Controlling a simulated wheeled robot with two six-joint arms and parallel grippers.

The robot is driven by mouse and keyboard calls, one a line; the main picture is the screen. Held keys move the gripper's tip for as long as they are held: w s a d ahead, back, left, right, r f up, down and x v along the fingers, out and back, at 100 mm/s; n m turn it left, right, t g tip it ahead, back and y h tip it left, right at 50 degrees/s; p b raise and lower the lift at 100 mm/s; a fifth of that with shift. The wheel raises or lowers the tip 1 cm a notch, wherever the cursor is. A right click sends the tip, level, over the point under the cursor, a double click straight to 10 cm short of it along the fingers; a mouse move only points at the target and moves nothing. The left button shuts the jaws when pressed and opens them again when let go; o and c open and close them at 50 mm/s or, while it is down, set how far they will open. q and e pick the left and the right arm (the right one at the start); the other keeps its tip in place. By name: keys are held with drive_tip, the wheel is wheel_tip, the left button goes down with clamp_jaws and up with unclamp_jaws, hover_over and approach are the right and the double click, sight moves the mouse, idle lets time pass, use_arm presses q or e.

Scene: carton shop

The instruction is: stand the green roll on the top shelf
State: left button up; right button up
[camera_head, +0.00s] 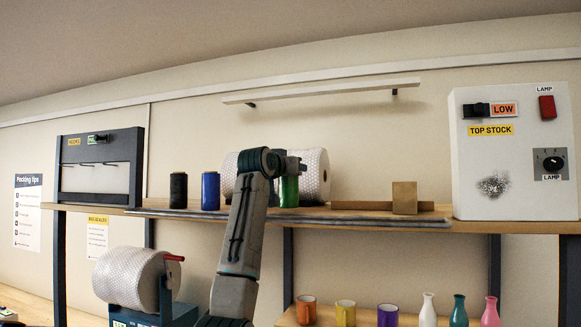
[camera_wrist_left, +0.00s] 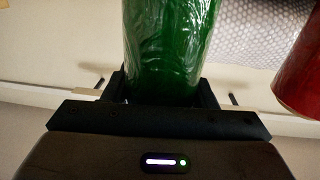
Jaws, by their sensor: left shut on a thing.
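The green roll (camera_head: 289,191) is upright at the top shelf (camera_head: 340,212), in front of a big bubble-wrap roll. Its lower end is level with the shelf board; I cannot tell whether it touches. My left gripper (camera_head: 292,167) is shut on it, with the wrist partly covering its upper part in the head view. In the left wrist view the green roll (camera_wrist_left: 163,45) fills the space between the fingers (camera_wrist_left: 162,88). A red roll-like thing (camera_wrist_left: 303,65) is close beside it there. My right gripper is not in view.
A black roll (camera_head: 178,190) and a blue roll (camera_head: 210,191) stand left on the top shelf. Bubble wrap (camera_head: 316,176) lies behind, and a small carton (camera_head: 404,198) stands right. A control box (camera_head: 512,190) closes the right end. Cups and bottles (camera_head: 459,310) stand below.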

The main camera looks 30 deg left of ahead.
use_arm(q)
drive_tip(key=shift+w+a+f, duration=0.15)
drive_tip(key=shift+a+f, duration=0.1)
drive_tip(key=shift+f, duration=0.5)
drive_tip(key=shift+d+r, duration=0.1)
drive_tip(key=shift+d, duration=0.05)
drive_tip(key=shift+s+d+f, duration=0.1)
drive_tip(key=shift+s+f, duration=0.1)
drive_tip(key=o, duration=1.4)
drive_tip(key=shift+w, duration=0.1)
drive_tip(key=shift+o, duration=0.2)
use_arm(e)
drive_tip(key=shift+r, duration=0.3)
use_arm(q)
drive_tip(key=shift+r, duration=0.15)
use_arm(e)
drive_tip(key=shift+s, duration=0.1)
use_arm(q)
drive_tip(key=s+d+b, duration=0.1)
drive_tip(key=s+b, duration=0.7)
drive_tip(key=s, duration=0.4)
drive_tip(key=shift+d, duration=0.35)
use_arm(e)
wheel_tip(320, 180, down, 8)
